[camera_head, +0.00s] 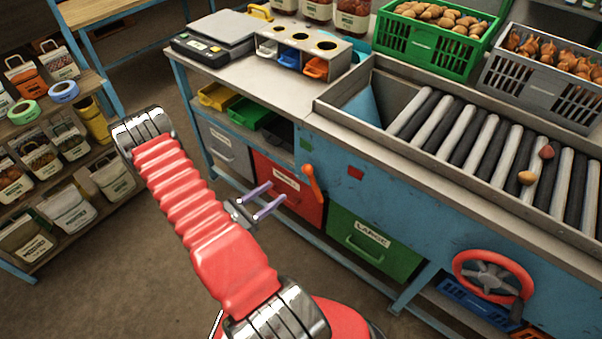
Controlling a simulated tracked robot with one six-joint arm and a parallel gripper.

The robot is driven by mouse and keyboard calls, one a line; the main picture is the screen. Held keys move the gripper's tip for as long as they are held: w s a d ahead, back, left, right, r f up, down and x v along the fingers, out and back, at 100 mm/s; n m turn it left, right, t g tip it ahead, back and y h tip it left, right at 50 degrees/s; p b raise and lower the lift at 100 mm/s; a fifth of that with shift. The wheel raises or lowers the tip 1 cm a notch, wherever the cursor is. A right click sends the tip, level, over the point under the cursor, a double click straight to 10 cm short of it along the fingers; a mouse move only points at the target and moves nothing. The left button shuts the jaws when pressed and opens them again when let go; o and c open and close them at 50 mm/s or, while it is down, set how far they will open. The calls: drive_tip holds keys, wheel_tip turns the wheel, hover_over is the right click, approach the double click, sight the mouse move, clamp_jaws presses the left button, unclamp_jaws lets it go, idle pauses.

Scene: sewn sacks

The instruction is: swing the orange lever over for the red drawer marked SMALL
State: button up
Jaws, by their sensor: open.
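The orange lever (314,186) is on the blue front panel of the sorting bench, beside the upper right of the red drawer. It hangs steeply down, with its lower end leaning slightly right. A green square (306,144) is above it and a red square (355,173) is to its right. The red drawer (300,207) looks closed; its white label is too small to read surely. My gripper (278,191) is open and empty, with two purple fingers apart. In the picture its fingertips overlap the red drawer, left of the lever, with a visible gap to the lever.
A green drawer (372,240) marked LARGE is right of the red one; a grey drawer (228,150) is left. A red handwheel (492,275) sticks out at lower right. Rollers (470,135) carry two round items. Shelves with sacks (68,208) stand left. Floor is clear before the drawers.

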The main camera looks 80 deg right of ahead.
sight(304, 170)
drive_tip(key=x, duration=1.3)
drive_tip(key=shift+s+d, duration=0.2)
drive_tip(key=shift+d, duration=0.05)
drive_tip(key=shift+c, duration=0.4)
clamp_jaws()
drive_tip(key=shift+a, duration=0.1)
